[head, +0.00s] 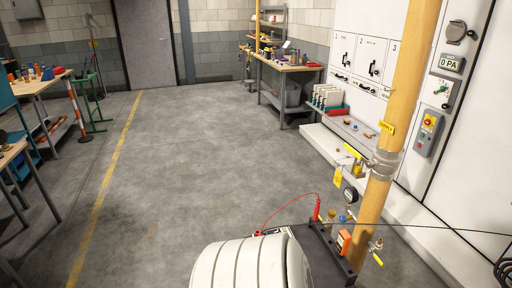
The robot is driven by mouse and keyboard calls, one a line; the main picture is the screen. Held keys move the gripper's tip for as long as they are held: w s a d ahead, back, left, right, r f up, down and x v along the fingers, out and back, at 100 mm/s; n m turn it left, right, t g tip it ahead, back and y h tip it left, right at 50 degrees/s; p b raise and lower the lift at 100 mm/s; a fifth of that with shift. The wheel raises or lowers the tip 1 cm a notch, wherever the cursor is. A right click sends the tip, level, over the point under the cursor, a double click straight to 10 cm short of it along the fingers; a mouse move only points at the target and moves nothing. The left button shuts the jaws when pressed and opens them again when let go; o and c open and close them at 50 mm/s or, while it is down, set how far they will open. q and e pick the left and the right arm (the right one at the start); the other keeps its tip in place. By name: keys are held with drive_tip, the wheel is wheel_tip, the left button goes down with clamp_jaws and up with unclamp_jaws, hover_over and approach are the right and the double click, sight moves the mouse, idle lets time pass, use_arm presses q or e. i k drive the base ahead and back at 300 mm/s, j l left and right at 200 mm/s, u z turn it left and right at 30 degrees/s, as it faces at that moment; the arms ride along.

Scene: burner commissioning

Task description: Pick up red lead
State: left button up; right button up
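A red lead (290,203) arcs as a thin wire near the bottom centre of the head view. Its right end meets a red probe-like piece (317,208) that stands upright at the dark bench or cart top (318,243). Its left end runs down to a small boxy item (271,232), mostly hidden behind a large white ribbed shape in front. Neither of my grippers shows in the head view.
A yellow pipe (397,95) rises just right of the lead, with a gauge (350,194), valves and an orange box (344,241) near its foot. A black cable (440,226) runs right. White panels (360,60) line the right.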

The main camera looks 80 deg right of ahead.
sight(318, 206)
drive_tip(key=i+z, duration=0.4)
drive_tip(key=i+j+z, duration=0.2)
drive_tip(key=i+z, duration=0.35)
drive_tip(key=z, duration=0.3)
drive_tip(key=i+z, duration=0.15)
drive_tip(key=z, duration=0.25)
drive_tip(key=i+z, duration=0.1)
drive_tip(key=z, duration=0.3)
drive_tip(key=i+z, duration=0.15)
drive_tip(key=z, duration=0.25)
drive_tip(key=i+j+z, duration=0.1)
drive_tip(key=z, duration=0.3)
